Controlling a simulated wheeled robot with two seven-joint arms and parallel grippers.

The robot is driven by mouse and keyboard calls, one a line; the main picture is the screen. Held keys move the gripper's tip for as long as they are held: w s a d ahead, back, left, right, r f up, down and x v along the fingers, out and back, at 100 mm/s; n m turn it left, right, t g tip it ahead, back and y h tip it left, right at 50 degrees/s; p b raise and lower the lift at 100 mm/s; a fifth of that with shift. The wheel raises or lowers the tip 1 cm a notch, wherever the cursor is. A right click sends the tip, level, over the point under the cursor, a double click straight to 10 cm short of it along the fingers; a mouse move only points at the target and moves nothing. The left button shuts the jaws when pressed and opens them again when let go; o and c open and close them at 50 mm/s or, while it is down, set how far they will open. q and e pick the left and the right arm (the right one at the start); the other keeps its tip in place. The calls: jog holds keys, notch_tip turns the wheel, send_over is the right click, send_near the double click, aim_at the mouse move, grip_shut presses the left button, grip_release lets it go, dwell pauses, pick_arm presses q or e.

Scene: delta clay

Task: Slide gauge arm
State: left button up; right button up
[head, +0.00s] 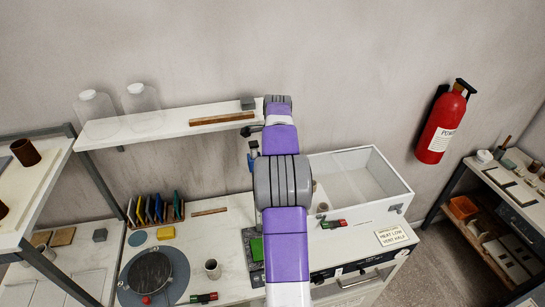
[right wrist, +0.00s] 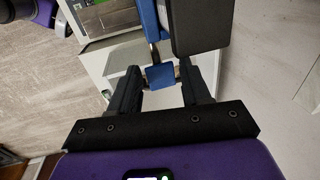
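A blue gauge part (head: 253,152) shows in the head view just left of my right arm, below the shelf. In the right wrist view a blue upright (right wrist: 151,20) with a short metal rod carries a small square blue block (right wrist: 160,77). My right gripper (right wrist: 161,86) has its two dark fingers on either side of this block. I cannot tell whether the fingers touch it. In the head view my right arm hides the gripper and most of the gauge. A dark speckled plate (head: 247,234) with a green block (head: 257,249) lies below. My left gripper is not in view.
A wall shelf (head: 165,125) holds two clear bottles, a wooden strip and a grey block (head: 248,103). A clear-walled white box (head: 372,185) stands right of my arm. A round dark plate (head: 152,278), a cup (head: 212,268) and a rack of coloured plates (head: 155,212) stand left.

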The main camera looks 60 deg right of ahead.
jog(key=shift+o, duration=0.7)
notch_tip(320, 180, up, 7)
jog(key=a, duration=0.1)
jog(key=shift+s+r, duration=0.2)
jog(key=shift+s, duration=0.25)
jog(key=shift+a, duration=0.1)
